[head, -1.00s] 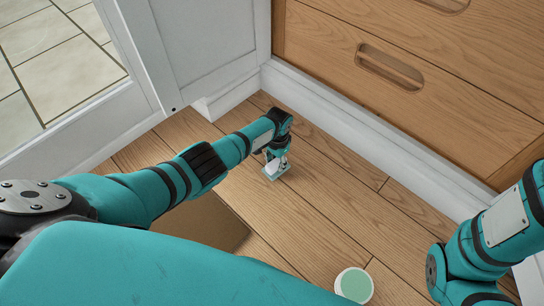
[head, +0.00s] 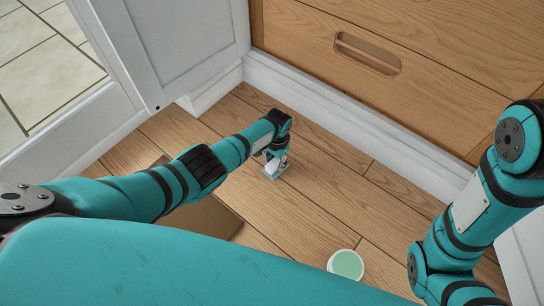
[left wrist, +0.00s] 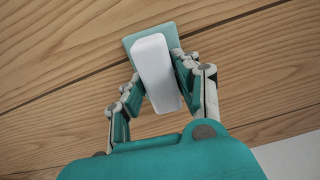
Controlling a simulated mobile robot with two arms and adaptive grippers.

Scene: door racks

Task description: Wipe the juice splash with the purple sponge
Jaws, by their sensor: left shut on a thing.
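My left gripper (head: 276,153) is low over the wooden floor, near the corner by the white skirting. It is shut on a block with a white upper part and a pale teal pad, which shows in the head view (head: 276,171). In the left wrist view the block's white part (left wrist: 157,75) sits between the two fingers, with the teal pad under it, close to the floor. I cannot tell if the pad touches the floor. I see no purple sponge and no juice splash. My right arm shows at the right; its gripper is out of view.
A small round white thing with a pale green top (head: 346,264) stands on the floor to the right. A flat brown thing (head: 205,218) lies partly hidden under my left arm. A wooden drawer front (head: 420,60), its white skirting (head: 350,125) and a white door (head: 175,50) bound the floor.

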